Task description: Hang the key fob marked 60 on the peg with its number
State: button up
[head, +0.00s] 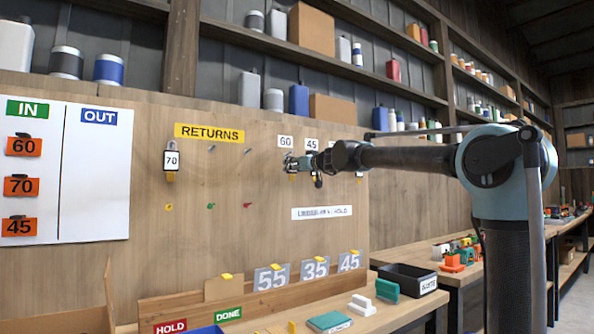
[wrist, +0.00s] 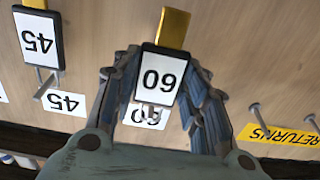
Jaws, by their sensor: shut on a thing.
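The key fob marked 60 (wrist: 160,78) has a white face, a dark frame and a brass-coloured end. My gripper (wrist: 160,85) is shut on it, one finger on each side, and the wrist view shows it upside down. The white label 60 (wrist: 146,117) on the board is right beside the fob, partly covered by it. A bit of metal, seemingly the peg (wrist: 151,107), shows at the fob's edge; whether the fob is on it I cannot tell. In the head view my gripper (head: 300,164) is at the board just under the label 60 (head: 285,141).
A fob marked 45 (wrist: 40,38) hangs beside my gripper, near its peg and label 45 (wrist: 64,102). A fob marked 70 (head: 171,162) hangs under the yellow RETURNS sign (head: 209,132). Bare pegs (head: 247,150) stand between. A ledge with number cards (head: 272,278) is below.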

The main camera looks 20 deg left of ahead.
jog(key=shift+f+x, duration=0.2)
jog(key=shift+x, duration=0.95)
jog(key=o, duration=1.3)
jog(key=shift+c, duration=0.2)
jog(key=shift+d, duration=0.1)
jog(key=v, duration=1.1)
jog(key=shift+s+d, duration=0.15)
jog(key=shift+d, duration=0.2)
